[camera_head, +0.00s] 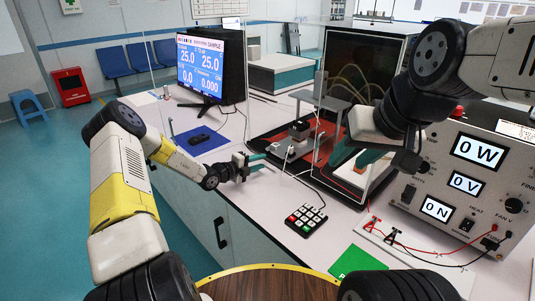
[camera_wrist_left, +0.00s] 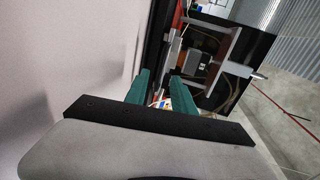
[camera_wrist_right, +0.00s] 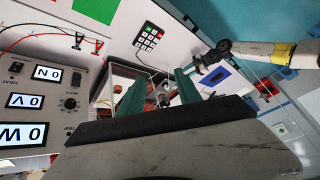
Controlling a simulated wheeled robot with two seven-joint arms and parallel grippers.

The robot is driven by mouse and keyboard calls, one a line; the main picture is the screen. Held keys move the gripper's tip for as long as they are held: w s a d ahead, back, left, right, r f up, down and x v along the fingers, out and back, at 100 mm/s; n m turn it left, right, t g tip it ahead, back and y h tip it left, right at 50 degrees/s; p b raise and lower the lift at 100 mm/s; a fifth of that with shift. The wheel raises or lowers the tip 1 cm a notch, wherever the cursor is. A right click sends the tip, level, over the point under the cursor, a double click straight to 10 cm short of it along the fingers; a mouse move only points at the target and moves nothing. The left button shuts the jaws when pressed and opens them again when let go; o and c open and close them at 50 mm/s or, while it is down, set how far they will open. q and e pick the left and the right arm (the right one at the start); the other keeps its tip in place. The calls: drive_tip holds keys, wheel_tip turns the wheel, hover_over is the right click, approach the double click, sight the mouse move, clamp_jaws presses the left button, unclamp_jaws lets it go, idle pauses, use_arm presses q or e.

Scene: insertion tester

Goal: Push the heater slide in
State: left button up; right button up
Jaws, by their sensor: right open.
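A grey metal slide assembly with a dark block (camera_head: 299,130), which I take to be the heater slide, sits on the red-and-dark base of the tester. It also shows beyond the fingers in the left wrist view (camera_wrist_left: 196,64). My left gripper (camera_head: 262,162) is open and empty, in front of and to the left of the assembly, with its teal fingers apart from it. My right gripper (camera_head: 357,155) is open and empty beside the clear enclosure, right of the assembly. Its teal fingers stand apart in the right wrist view (camera_wrist_right: 160,92). How far in the slide sits is unclear.
A black keypad (camera_head: 306,219) lies on the bench in front. The control box (camera_head: 462,190) reading 0 W, 0 V and 0 N stands right, with red and black leads. A monitor (camera_head: 201,66) and a blue mat (camera_head: 203,140) are left. Clear panels surround the tester.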

use_arm(q)
drive_tip(key=shift+s+a+r, duration=0.1)
drive_tip(key=shift+s+a, duration=0.25)
drive_tip(key=shift+s, duration=0.05)
